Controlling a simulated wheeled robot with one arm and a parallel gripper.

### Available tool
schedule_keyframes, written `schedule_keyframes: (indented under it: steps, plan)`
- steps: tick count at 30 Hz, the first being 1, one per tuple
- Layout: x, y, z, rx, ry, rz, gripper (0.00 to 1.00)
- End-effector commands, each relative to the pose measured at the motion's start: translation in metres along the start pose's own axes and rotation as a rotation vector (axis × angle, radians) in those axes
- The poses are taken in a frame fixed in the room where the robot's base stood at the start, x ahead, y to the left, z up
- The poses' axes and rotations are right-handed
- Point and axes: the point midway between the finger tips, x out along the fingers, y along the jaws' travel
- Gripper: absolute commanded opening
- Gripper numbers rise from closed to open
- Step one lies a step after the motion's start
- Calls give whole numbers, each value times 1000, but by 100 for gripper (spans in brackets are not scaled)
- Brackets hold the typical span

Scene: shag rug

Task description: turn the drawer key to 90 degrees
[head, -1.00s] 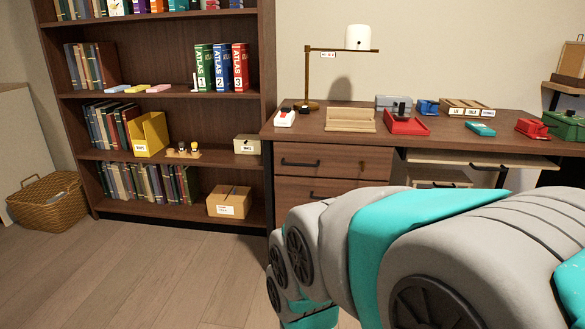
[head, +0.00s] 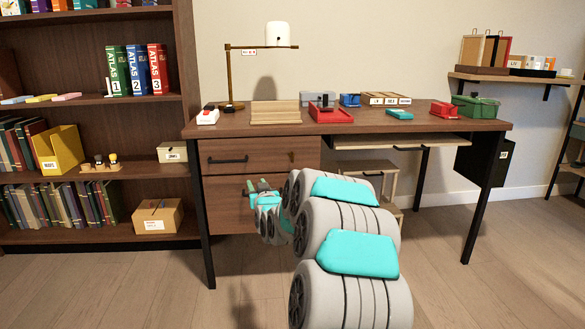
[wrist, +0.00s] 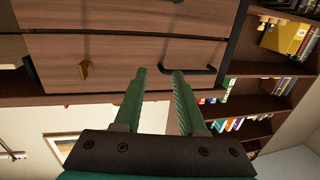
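The brass drawer key (head: 291,157) is small in the head view, on the right part of the upper drawer front (head: 258,147). The wrist view is roughly upside down; there the gold key (wrist: 84,68) stands out from the drawer face, left of the fingers. Its exact angle is hard to tell. My gripper (wrist: 160,72) is open, with two green fingers apart and nothing between them. In the head view my gripper (head: 263,187) is in front of the lower drawer, below and left of the key.
A black bar handle (head: 229,160) is left of the key; in the wrist view this handle (wrist: 192,66) lies close to the fingertips in the picture. The desk top (head: 230,128) holds a lamp and several boxes. A bookshelf (head: 195,70) stands left. Floor in front is clear.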

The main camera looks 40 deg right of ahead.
Motion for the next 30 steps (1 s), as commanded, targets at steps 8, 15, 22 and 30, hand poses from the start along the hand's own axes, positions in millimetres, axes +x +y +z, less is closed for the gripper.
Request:
schedule_keyframes:
  steps: [8,15,22,30]
  plan:
    - [21,107,0,-29,336,156,40]
    - [19,133,-6,-45,426,195,40]
    - [37,135,-15,-47,430,194,40]
    - [67,140,-28,-47,426,193,40]
